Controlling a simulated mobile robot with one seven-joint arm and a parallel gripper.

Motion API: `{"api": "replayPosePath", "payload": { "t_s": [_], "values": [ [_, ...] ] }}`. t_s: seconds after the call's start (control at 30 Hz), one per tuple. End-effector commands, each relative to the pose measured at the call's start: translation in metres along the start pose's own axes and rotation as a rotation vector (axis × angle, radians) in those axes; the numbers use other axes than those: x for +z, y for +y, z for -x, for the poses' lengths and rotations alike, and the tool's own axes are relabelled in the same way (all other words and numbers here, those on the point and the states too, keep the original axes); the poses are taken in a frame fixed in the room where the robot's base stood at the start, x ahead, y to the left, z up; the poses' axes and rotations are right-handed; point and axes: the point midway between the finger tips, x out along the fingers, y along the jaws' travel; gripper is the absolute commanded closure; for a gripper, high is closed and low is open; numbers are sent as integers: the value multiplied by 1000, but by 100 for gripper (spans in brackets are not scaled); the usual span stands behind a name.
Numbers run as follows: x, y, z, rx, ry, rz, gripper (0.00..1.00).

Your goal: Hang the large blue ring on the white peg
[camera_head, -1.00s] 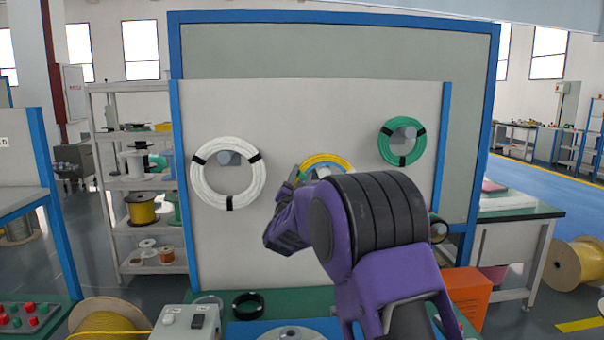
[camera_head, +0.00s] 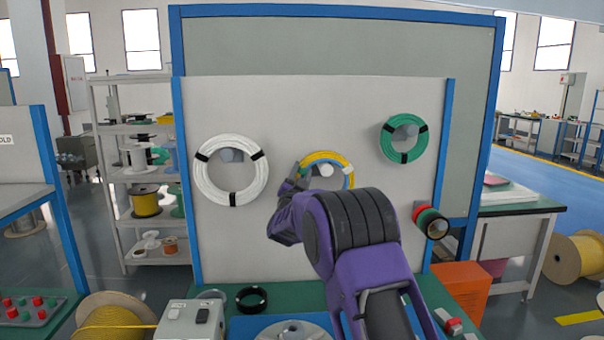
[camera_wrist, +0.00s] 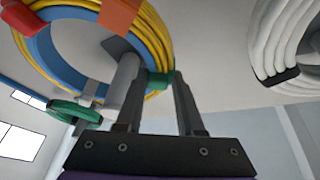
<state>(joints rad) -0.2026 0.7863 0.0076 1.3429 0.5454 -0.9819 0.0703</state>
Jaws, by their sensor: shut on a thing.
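A yellow ring with a blue inner layer (camera_head: 322,156) is at the middle of the pale panel. It also shows in the wrist view (camera_wrist: 151,30), with red, orange and green bands. A pale peg (camera_head: 326,170) shows inside the ring's opening; in the wrist view, the grey peg (camera_wrist: 123,80) runs from a dark plate across the opening, and the ring appears to be around it. My gripper (camera_wrist: 160,82) is shut on the ring near its green band. In the head view my gripper (camera_head: 298,174) is at the ring's left side; my arm hides the ring's lower part.
A white ring (camera_head: 262,178) hangs on a peg at the left and a green ring (camera_head: 420,146) on a peg at the right. A red-and-green coil (camera_head: 430,222) is at the panel's lower right. A black coil (camera_head: 251,299) lies on the green bench below. The panel between the rings is bare.

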Motion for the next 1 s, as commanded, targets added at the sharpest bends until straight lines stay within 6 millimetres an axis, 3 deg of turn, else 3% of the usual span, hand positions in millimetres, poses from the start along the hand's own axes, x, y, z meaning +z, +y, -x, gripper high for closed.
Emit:
{"api": "replayPosePath", "payload": {
  "t_s": [0.33,0.37,0.53,1.0],
  "values": [
    [-2,-1,0,-2,4,0,100],
    [-2,-1,0,-2,4,0,60],
    [-1,-1,0,-1,3,0,29],
    [-2,2,11,0,0,-1,28]
  ]
}}
